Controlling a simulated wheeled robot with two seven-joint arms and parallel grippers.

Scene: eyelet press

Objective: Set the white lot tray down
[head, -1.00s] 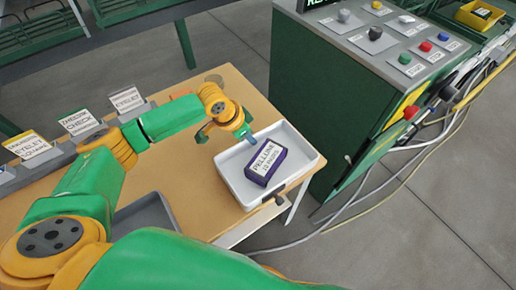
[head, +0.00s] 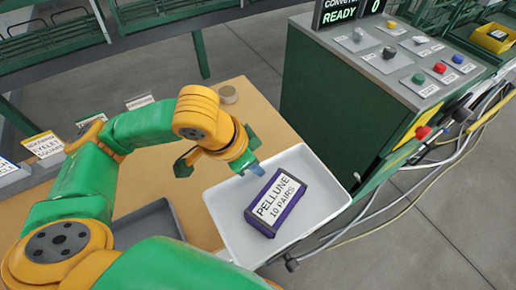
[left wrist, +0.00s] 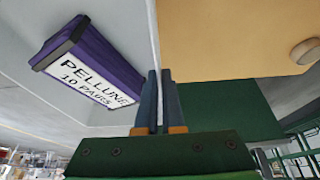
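The white lot tray (head: 225,215) is in the middle of the head view, at the right end of the wooden table. It carries a purple box (head: 275,203) labelled PELLUNE 10 PAIRS, which also shows in the left wrist view (left wrist: 85,65). My left gripper (head: 252,168) is at the tray's back-left rim. In the left wrist view its fingers (left wrist: 160,105) are closed on either side of the thin tray wall (left wrist: 152,30). The tray looks raised and roughly level; its underside is hidden. My right gripper does not show.
The tan table top (head: 212,112) is bare behind the tray, apart from a small round disc (head: 228,95). A grey bin (head: 150,222) and label stands line the left. The green press console (head: 330,105) stands close on the right, with cables on the floor.

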